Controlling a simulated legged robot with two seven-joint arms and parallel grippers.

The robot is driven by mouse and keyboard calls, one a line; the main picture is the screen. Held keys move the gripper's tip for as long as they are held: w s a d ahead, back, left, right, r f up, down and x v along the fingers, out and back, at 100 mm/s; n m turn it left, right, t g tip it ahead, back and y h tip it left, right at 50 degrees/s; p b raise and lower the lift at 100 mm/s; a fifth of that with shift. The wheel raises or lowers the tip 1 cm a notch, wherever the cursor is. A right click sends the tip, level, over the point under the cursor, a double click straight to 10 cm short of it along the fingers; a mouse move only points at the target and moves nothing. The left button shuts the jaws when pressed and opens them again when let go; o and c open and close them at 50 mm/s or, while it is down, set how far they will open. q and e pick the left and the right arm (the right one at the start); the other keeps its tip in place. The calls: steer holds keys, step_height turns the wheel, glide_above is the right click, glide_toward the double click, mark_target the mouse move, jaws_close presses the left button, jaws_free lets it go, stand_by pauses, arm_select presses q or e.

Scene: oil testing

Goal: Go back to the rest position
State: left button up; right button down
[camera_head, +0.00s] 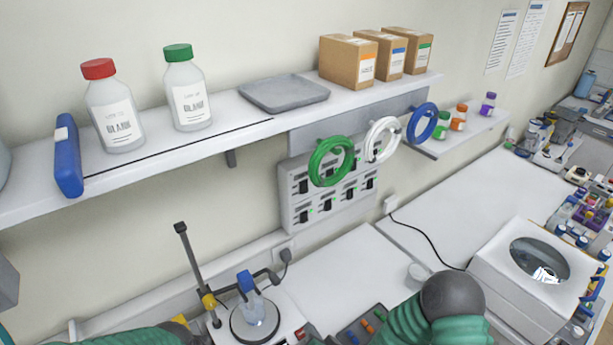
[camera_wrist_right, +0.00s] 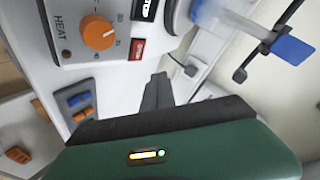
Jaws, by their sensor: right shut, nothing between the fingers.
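My right gripper (camera_wrist_right: 157,92) shows in the right wrist view as dark fingers closed together, with nothing between them. It is beside the front panel of the white hotplate (camera_wrist_right: 75,15), which has an orange HEAT knob (camera_wrist_right: 98,32). The red switch (camera_wrist_right: 138,48) is close to the fingertips; I cannot tell whether they touch anything. In the head view my right arm, a dark joint and green sleeve, enters at the bottom right of centre, and its fingers are hidden. Green parts of my left arm show at the bottom left edge; its fingers are not visible.
A glass vessel (camera_head: 257,312) with a blue clamp (camera_head: 246,281) is on the hotplate by a stand (camera_head: 190,258). A rack (camera_head: 362,330) is beside my right arm. A white centrifuge (camera_head: 508,290) stands right. The wall shelf (camera_head: 225,139) holds bottles and boxes.

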steer(key=d+f+n+b, duration=0.1)
steer(key=d+f+n+g+b, duration=0.2)
steer(key=b, duration=0.1)
steer(key=shift+s+d+f, duration=0.1)
steer(key=shift+s+d, duration=0.15)
steer(key=shift+d, duration=0.15)
steer(key=s+d+r+n+g+h+b, duration=0.2)
steer(key=s+d+g+b, duration=0.4)
steer(key=s+d, duration=0.9)
steer(key=n+h+b, duration=0.1)
steer(key=h+b, duration=0.1)
steer(key=b, duration=0.1)
steer(key=shift+g, duration=0.4)
